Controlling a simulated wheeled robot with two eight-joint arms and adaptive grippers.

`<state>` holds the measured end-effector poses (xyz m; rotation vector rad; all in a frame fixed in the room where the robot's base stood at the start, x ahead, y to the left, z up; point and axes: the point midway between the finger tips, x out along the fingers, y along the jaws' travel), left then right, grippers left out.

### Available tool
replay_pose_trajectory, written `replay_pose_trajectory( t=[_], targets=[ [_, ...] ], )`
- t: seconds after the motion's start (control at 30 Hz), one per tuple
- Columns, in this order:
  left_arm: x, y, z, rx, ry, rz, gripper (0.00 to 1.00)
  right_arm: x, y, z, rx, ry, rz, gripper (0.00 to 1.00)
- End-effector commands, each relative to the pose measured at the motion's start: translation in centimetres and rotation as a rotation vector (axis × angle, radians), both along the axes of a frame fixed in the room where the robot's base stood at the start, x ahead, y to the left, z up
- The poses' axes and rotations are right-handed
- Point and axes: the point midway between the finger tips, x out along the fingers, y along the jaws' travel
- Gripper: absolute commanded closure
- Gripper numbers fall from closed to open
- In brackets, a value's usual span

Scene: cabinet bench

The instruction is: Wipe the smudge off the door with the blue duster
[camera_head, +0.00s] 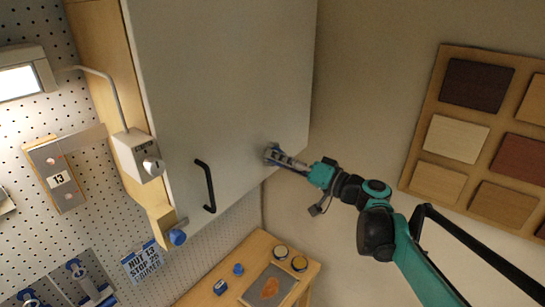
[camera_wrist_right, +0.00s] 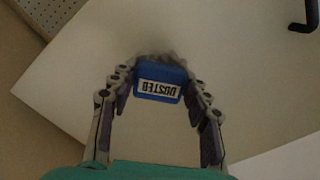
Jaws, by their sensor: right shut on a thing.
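The grey cabinet door (camera_head: 225,75) fills the middle of the head view, with a black handle (camera_head: 206,186) near its lower left. My right gripper (camera_head: 273,155) is at the door's lower right part. In the right wrist view its fingers (camera_wrist_right: 160,92) are shut on the blue duster (camera_wrist_right: 158,90), which bears a white label with upside-down lettering. The duster is at the door face; exact contact is hard to tell. A dark, fuzzy grey patch shows just beyond the duster; I cannot tell whether it is the smudge or duster fibre. My left gripper is not in view.
A grey lock box (camera_head: 137,155) and a blue knob (camera_head: 178,237) sit at the door's left. A wooden bench (camera_head: 250,250) with small items stands below. A board of wood samples (camera_head: 480,135) hangs on the right wall. The wall between is clear.

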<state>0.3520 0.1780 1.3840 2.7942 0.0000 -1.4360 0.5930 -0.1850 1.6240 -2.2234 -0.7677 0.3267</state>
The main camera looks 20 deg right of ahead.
Motion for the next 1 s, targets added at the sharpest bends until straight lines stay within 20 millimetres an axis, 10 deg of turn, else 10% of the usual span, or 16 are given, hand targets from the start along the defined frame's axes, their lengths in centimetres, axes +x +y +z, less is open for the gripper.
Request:
replay_pose_trajectory(
  t=[1.0],
  targets=[
    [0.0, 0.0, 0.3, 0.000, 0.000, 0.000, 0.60, -4.0, -3.1, 0.0, 0.000, -0.001, -0.001, 0.76]
  ],
)
